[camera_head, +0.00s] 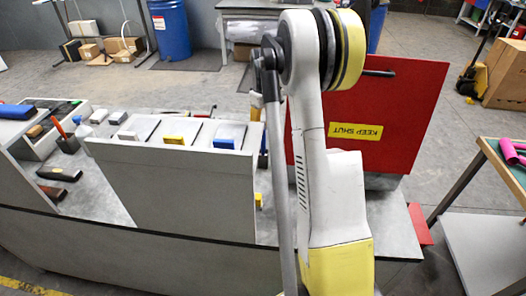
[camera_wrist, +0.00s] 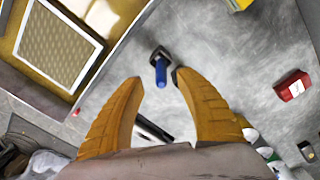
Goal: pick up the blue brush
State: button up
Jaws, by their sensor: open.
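In the wrist view, the blue brush (camera_wrist: 160,73) has a short blue handle and a dark head at its far end. It appears to lie on a grey surface. My gripper (camera_wrist: 157,79) is open, with two yellow-orange fingers spread to either side of the handle's near end. The right fingertip is close to the brush head in the picture. Nothing is held. How far below the fingertips the brush lies, I cannot tell. In the head view my arm fills the middle, my gripper is not visible, and I cannot make out the brush.
A red item with a white label (camera_wrist: 292,86) lies right of the brush, and a dark bar (camera_wrist: 153,130) shows between the fingers. A framed yellow panel (camera_wrist: 59,43) is at upper left. In the head view, a red "KEEP SHUT" panel (camera_head: 388,95) stands behind my arm, above a grey bench (camera_head: 233,221).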

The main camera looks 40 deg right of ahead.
jog(key=b, duration=0.2)
send_over(263, 154)
jog(key=f, duration=0.6)
jog(key=shift+w+d+f, duration=0.15)
jog(key=shift+w+d, duration=0.2)
jog(key=shift+w, duration=0.05)
grip_shut()
